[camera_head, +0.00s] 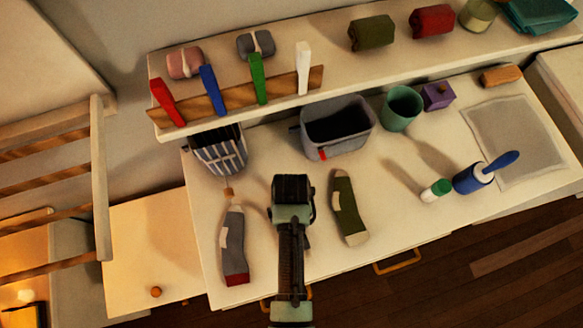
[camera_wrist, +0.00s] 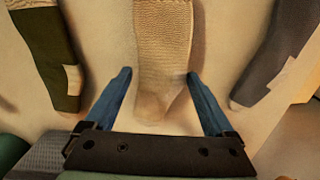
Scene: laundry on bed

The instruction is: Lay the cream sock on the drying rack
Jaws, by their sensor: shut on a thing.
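The cream sock (camera_wrist: 163,45) lies between the two blue fingers of my gripper (camera_wrist: 158,77) in the wrist view, its rounded end toward the palm. The fingers are shut on it; the right finger touches its edge. In the head view my gripper (camera_head: 292,190) is over the worktop, and my arm hides the cream sock. A slatted frame with wooden bars and a pale post (camera_head: 101,180) stands at the far left, apparently the drying rack. Nothing is seen hanging on its visible bars.
A grey sock (camera_head: 234,245) and an olive sock (camera_head: 347,205) lie on either side. Behind are a striped basket (camera_head: 219,152), a grey bin (camera_head: 335,145) and a green cup (camera_head: 401,107). A shelf above carries coloured pegs (camera_head: 258,78). A blue roller (camera_head: 474,178) lies at right.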

